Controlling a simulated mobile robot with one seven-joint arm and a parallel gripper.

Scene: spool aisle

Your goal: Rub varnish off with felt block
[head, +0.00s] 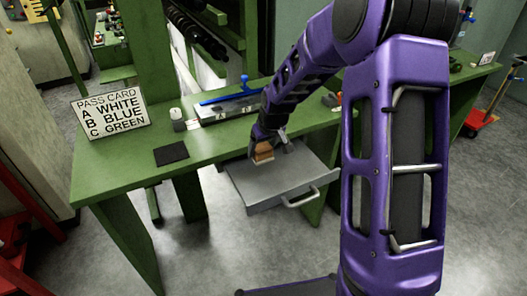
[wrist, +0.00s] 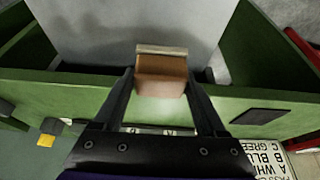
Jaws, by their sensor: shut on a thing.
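My gripper (head: 266,146) is shut on a felt block (head: 264,154), a brown wooden block with a pale strip along one side. The block also shows between the fingers in the wrist view (wrist: 161,73). My gripper holds it over the open grey drawer (head: 255,192) at the front of the green bench; I cannot tell whether it touches the drawer. A grey fixture (head: 208,116) with lettered places, A and B readable, stands on the bench with a blue-handled bar (head: 228,97) along it. My arm hides its right end. I cannot make out any varnish.
A pass card (head: 110,112) stands on the bench (head: 125,170), reading A white, B blue, C green. A dark pad (head: 171,154) lies flat near the front edge, with a small pale cylinder (head: 178,118) behind it. The drawer handle (head: 302,199) sticks out over the floor.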

